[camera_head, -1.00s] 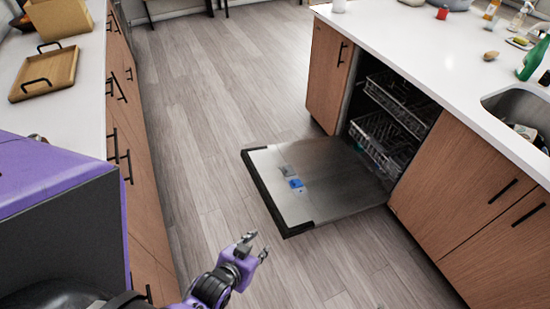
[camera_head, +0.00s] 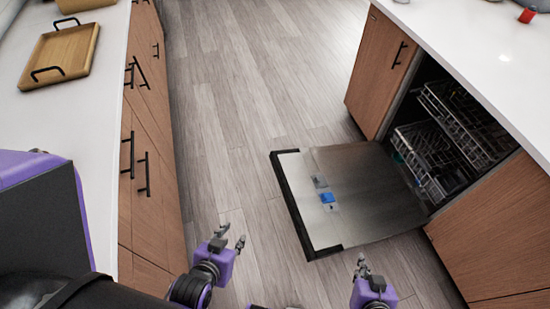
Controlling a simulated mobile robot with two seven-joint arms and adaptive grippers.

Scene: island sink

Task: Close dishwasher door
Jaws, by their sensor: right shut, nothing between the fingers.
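The dishwasher door (camera_head: 368,190) is folded down open, lying low and nearly level above the floor, its inner steel face up. A blue detergent latch (camera_head: 327,198) shows on it. Behind it the dishwasher's racks (camera_head: 437,150) show inside the opening. My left gripper (camera_head: 232,240) is at the bottom, to the left of the door's outer edge, with its fingers apart, and is empty. My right gripper (camera_head: 361,263) is at the bottom, just in front of the door's near corner, shut with nothing in it. Neither gripper visibly touches the door.
The island cabinets (camera_head: 502,225) and white countertop (camera_head: 480,45) stand on the right. Drawers with black handles (camera_head: 146,175) line the left, under a counter with a wooden tray (camera_head: 56,55). Bare wood floor (camera_head: 235,110) lies between.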

